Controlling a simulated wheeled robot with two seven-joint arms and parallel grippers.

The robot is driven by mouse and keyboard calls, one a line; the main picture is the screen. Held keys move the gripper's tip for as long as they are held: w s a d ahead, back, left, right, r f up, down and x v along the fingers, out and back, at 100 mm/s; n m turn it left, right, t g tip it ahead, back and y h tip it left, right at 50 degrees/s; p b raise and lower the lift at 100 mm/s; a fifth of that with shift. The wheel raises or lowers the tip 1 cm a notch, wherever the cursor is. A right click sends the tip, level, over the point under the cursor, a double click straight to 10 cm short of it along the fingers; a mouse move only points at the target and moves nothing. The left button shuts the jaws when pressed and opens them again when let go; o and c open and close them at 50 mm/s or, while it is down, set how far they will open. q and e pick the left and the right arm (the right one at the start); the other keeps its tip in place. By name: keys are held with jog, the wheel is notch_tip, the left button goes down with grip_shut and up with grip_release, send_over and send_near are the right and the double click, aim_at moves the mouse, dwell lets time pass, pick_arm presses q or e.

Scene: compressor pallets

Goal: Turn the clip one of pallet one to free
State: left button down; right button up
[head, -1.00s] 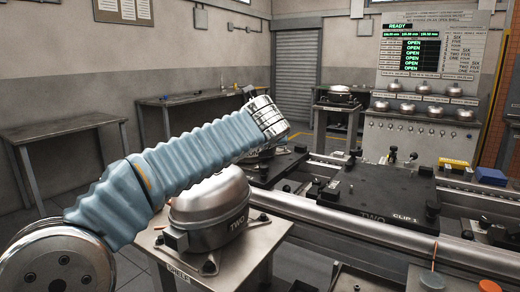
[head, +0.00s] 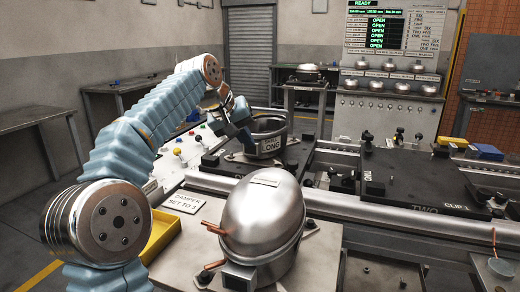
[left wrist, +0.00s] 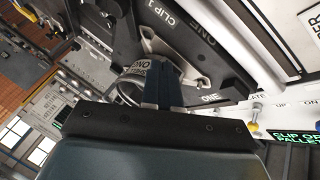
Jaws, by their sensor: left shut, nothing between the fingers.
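Pallet one (head: 212,158) is a black plate on the rail line in the head view. In the left wrist view its plate (left wrist: 225,45) carries the labels "CLIP 1" and "ONE". A grey open shell labelled "LONG" (head: 287,127) stands on it, and the shell shows partly in the wrist view (left wrist: 132,85). My left gripper (head: 246,141) is shut and empty, pointing down beside the shell's left side. In the left wrist view its dark fingers (left wrist: 162,88) overlap the shell and its metal foot; contact is unclear. Clip one's own position cannot be made out. My right gripper is out of view.
A domed compressor (head: 262,215) with copper tubes stands on the front table, beside a yellow tray (head: 163,232) and a damper sign (head: 188,201). Pallet two (head: 415,185) lies to the right. Coloured knobs (head: 178,152) sit on a panel left of pallet one.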

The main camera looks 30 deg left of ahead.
aim_at(289, 163)
pick_arm(q)
jog(key=x, duration=1)
jog(key=shift+s+b, duration=0.1)
jog(key=shift+b, duration=0.2)
jog(key=shift+w+d+r+p, duration=0.2)
jog(key=shift+w+d+p, duration=0.15)
jog(key=shift+w+d, duration=0.95)
jog(key=shift+d, duration=0.2)
jog(key=shift+f, duration=0.1)
